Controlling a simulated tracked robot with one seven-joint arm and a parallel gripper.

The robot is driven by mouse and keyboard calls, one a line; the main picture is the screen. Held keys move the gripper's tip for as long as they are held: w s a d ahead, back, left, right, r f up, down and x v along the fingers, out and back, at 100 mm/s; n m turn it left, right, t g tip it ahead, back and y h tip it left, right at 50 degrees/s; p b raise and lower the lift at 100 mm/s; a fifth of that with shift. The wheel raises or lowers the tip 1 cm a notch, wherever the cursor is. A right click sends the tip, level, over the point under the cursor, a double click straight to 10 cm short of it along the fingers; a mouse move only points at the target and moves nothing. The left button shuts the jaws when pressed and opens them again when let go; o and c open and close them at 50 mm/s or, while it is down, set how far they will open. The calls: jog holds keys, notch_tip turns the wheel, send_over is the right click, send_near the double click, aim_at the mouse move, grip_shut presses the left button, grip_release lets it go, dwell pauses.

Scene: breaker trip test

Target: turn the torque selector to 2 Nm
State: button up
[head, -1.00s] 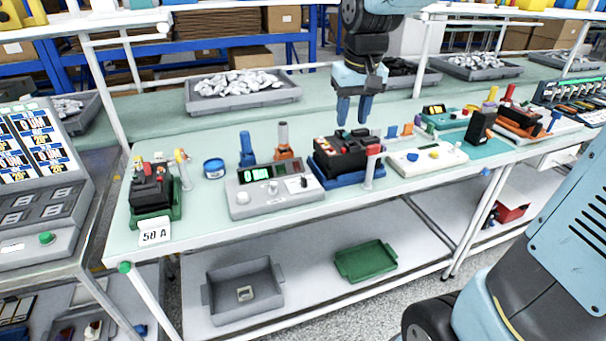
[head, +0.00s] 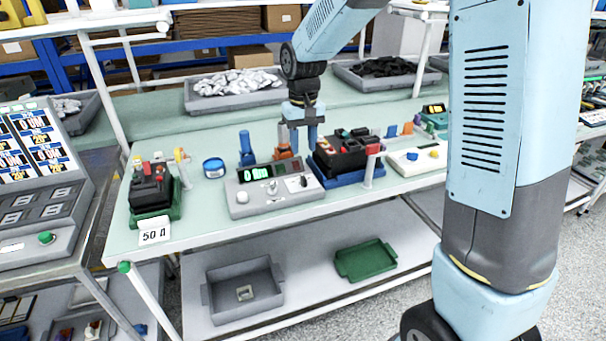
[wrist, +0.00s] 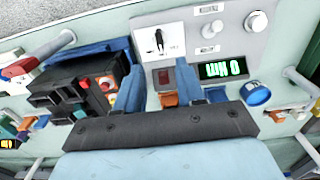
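The grey torque unit (head: 275,205) stands near the front edge of the bench. Its green display (head: 253,173) reads about 0 Nm; it is upside down in the wrist view (wrist: 226,69). The unit has a small centre knob (head: 272,187), a larger pale knob (head: 242,198) and a white plate with a dark lever (wrist: 159,42). Which is the torque selector I cannot tell; its markings are unreadable. My gripper (head: 303,141) hangs above the unit's back right part, fingers apart and empty. In the wrist view my fingers (wrist: 160,82) are beside the unit's back edge.
A black device on a blue base (head: 343,160) stands close right of the unit. Orange (head: 284,152) and blue (head: 246,150) holders stand behind it. A blue round tin (head: 213,168) and the 50 A breaker (head: 152,190) are left. Bench space before the tin is clear.

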aim_at(303, 177)
notch_tip(303, 177, down, 10)
jog(key=shift+f, duration=0.1)
dwell(0.4)
jog(key=shift+c, duration=0.4)
grip_shut()
